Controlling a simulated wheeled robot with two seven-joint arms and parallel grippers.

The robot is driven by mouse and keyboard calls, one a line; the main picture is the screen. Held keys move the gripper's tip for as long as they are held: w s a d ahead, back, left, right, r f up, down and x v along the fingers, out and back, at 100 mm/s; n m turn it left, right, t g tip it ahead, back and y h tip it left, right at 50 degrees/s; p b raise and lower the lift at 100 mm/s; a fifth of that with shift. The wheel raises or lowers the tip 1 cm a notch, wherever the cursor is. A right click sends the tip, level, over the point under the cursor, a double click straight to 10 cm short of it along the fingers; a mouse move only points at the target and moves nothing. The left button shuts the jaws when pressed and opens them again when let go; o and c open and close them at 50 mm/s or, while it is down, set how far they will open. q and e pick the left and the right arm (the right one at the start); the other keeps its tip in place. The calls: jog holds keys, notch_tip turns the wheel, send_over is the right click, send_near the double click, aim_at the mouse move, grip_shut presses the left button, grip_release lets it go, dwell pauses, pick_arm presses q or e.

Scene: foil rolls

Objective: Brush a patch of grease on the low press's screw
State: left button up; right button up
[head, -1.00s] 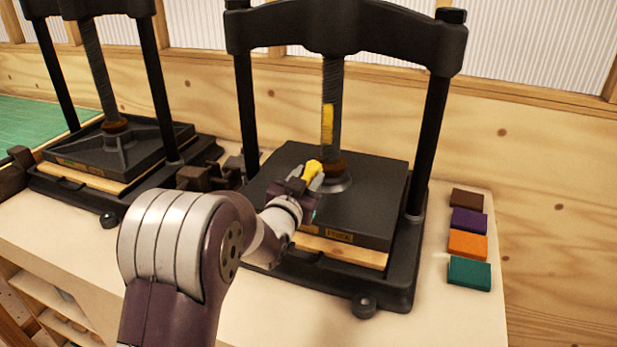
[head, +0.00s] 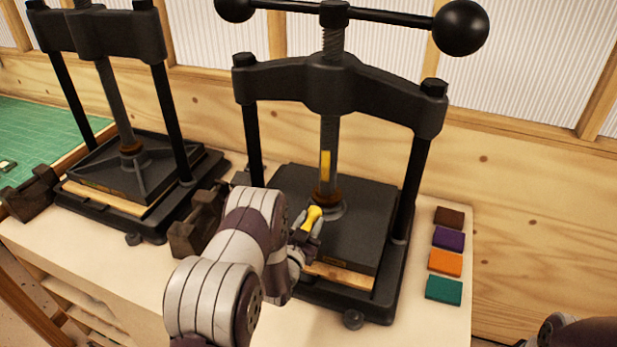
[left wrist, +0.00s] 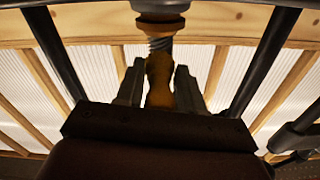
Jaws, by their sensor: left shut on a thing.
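The nearer press (head: 345,75) has a grey vertical screw (head: 331,128) with a yellow patch (head: 326,165) on its lower part. The screw meets the black platen (head: 365,215) at a brown collar. My left gripper (head: 307,228) is shut on a yellow-handled tool, the brush (head: 312,215), just in front of the screw's foot. In the left wrist view the brush (left wrist: 159,80) stands between the two fingers, with a threaded screw behind it. Its bristles are hidden, and I cannot tell whether it touches the screw. My right gripper is out of view.
A second press (head: 130,165) stands to the left, its screw without a yellow patch. Brown, purple, orange and green blocks (head: 444,290) lie in a column at the right of the pale table (head: 415,325). A dark block-like stand (head: 195,230) sits between the presses. A green mat (head: 40,130) lies far left.

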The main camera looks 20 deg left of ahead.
aim_at(314, 208)
pick_arm(q)
jog(key=s+r+p, duration=0.1)
jog(key=p, duration=0.2)
jog(key=shift+s+d+r, duration=0.1)
jog(key=shift+d+r, duration=0.05)
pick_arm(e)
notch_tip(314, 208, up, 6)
pick_arm(q)
jog(key=shift+w+r+b, duration=0.3)
jog(key=shift+r+b, duration=0.2)
jog(key=shift+r, duration=0.35)
jog(key=shift+w+f+b, duration=0.1)
jog(key=shift+w+b, duration=0.35)
jog(key=shift+w, duration=0.15)
jog(key=w, duration=0.1)
jog(key=w+b, duration=0.2)
jog(key=shift+a+f, duration=0.1)
jog(key=shift+a, duration=0.15)
jog(key=shift+w+b, duration=0.3)
jog(key=shift+w, duration=0.45)
jog(key=shift+w+r, duration=0.15)
jog(key=shift+r, duration=0.1)
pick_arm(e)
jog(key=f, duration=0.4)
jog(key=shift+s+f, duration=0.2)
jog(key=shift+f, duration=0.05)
